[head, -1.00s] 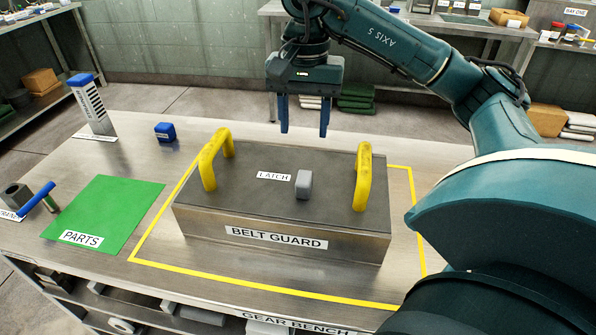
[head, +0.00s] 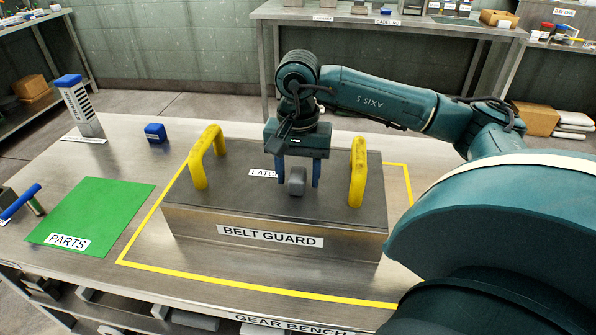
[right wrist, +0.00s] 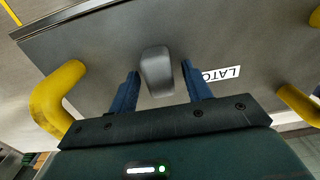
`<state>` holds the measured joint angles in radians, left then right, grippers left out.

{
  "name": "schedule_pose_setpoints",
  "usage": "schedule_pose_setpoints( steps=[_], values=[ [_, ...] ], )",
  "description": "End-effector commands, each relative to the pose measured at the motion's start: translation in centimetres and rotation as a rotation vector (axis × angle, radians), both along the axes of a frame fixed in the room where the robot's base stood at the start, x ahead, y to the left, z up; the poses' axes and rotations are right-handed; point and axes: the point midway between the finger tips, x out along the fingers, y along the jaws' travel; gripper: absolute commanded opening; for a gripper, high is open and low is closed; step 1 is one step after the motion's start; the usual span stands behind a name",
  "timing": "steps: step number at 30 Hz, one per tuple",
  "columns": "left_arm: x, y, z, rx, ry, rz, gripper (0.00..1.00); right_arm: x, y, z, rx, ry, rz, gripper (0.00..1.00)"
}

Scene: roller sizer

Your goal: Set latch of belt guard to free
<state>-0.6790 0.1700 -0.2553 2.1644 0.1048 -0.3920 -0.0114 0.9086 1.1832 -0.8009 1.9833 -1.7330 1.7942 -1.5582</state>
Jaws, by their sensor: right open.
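The belt guard (head: 270,238) is a wide metal box with a dark top and two yellow handles, standing inside a yellow outline on the bench. Its latch (head: 296,182) is a small grey block on the top, beside a white LATCH label (head: 261,173) that my gripper partly covers. My right gripper (head: 297,184) is open, with its blue fingers down at either side of the latch. In the right wrist view the latch (right wrist: 156,70) lies between and just beyond the fingertips (right wrist: 164,82), with a gap on each side. My left gripper is not in view.
The left yellow handle (head: 200,160) and right yellow handle (head: 358,172) stand up on either side of my right gripper. A green PARTS mat (head: 90,215) lies at left. The bench between mat and guard is clear.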

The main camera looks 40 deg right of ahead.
Motion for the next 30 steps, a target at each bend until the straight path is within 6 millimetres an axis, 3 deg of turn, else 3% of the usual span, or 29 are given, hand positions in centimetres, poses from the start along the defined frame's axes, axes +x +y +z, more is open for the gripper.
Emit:
schedule_pose_setpoints(
  steps=[5, 23, 30],
  values=[
    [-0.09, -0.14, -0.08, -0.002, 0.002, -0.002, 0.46, -0.01, -0.01, -0.01, 0.000, 0.000, 0.000, 0.49],
    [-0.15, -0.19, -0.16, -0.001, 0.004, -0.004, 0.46, 0.00, 0.00, 0.03, 0.000, 0.000, 0.000, 0.01],
    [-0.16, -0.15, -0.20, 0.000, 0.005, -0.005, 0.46, 0.03, -0.03, 0.03, 0.000, 0.000, 0.000, 0.00]
  ],
)
